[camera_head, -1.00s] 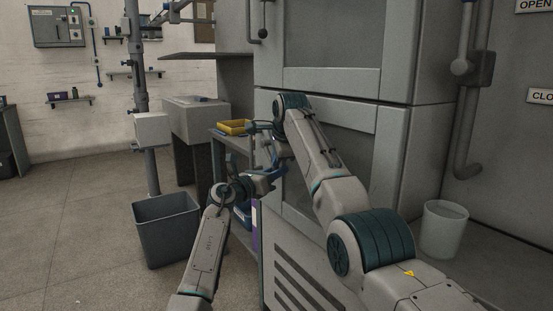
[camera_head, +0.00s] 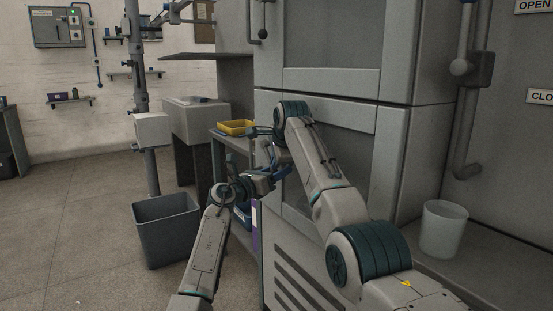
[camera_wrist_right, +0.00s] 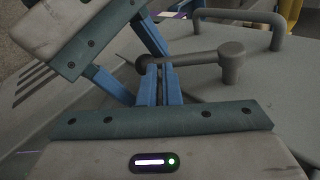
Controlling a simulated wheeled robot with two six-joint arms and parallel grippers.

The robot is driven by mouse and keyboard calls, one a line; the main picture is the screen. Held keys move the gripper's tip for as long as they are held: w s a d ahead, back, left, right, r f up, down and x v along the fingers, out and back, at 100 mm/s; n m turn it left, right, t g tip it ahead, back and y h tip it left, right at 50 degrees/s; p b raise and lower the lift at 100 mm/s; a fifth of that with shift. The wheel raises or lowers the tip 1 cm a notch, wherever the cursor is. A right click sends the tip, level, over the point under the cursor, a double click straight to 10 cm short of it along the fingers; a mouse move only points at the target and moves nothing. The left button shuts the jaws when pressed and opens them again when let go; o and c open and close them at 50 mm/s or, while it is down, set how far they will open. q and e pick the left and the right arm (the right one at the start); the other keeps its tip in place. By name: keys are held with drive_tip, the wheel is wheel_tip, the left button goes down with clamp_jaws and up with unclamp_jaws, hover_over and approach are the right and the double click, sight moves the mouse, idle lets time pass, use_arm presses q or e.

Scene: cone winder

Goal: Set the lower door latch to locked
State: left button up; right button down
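The lower door latch (camera_wrist_right: 232,62) shows in the right wrist view as a grey lever. Its round pivot is on the right, and its arm runs left to a dark round knob (camera_wrist_right: 146,64). My right gripper (camera_wrist_right: 156,72) has its blue fingers at the knob end; whether they grip it I cannot tell. In the head view the grey lower door (camera_head: 345,150) is shut, and my right arm hides the latch. My right gripper (camera_head: 264,133) is small and partly hidden there. My left gripper (camera_head: 264,183) is below it, its jaws unclear.
A grey bar handle (camera_wrist_right: 240,17) is beyond the latch. A yellow tray (camera_head: 236,127) sits on a side table left of the cabinet. A grey bin (camera_head: 166,232) stands on the floor and a white bucket (camera_head: 442,230) is at right. The floor at left is open.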

use_arm(q)
drive_tip(key=shift+s+a+r, duration=0.1)
drive_tip(key=shift+r, duration=0.1)
use_arm(e)
drive_tip(key=shift+f, duration=0.3)
